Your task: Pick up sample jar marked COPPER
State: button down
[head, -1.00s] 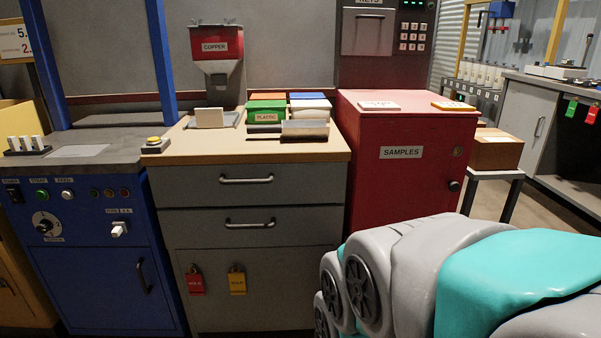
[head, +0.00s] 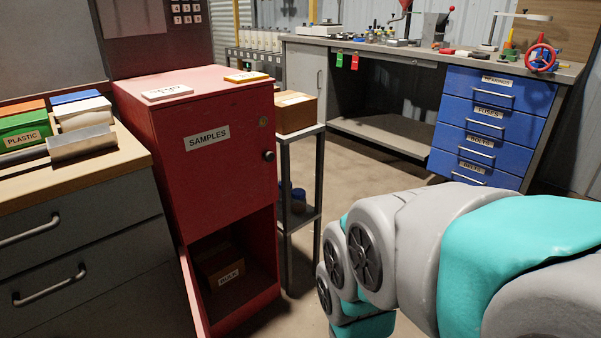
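I cannot make out a jar marked COPPER in the head view. A red cabinet labelled SAMPLES (head: 225,165) stands left of centre, its upper door shut. Small dark containers with blue lids (head: 298,203) sit on the lower shelf of a stand beside it; no marking on them is readable. A row of white bottles (head: 268,42) stands at the back, too small to read. My arm fills the lower right, and my gripper is not in view.
A cardboard box (head: 295,112) tops the grey stand (head: 318,165). A box marked BULK (head: 220,268) lies in the cabinet's open lower bay. A long workbench (head: 400,56) with blue drawers (head: 490,125) stands at the back right. The floor (head: 370,170) between is clear.

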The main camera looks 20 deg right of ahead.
aim_at(298, 198)
jog(key=i+l+z, duration=0.35)
jog(key=i, duration=0.15)
jog(key=i+l+z, duration=0.15)
jog(key=i+z, duration=0.2)
jog(key=i, duration=0.15)
jog(key=i+z, duration=0.3)
jog(key=i, duration=2.75)
jog(key=i+l+u, duration=0.1)
jog(key=i+u, duration=0.25)
jog(key=i+l+u, duration=0.35)
jog(key=i, duration=0.15)
jog(key=i+l+u, duration=0.35)
jog(key=j+u, duration=0.1)
jog(key=u, duration=3.75)
jog(key=l, duration=0.1)
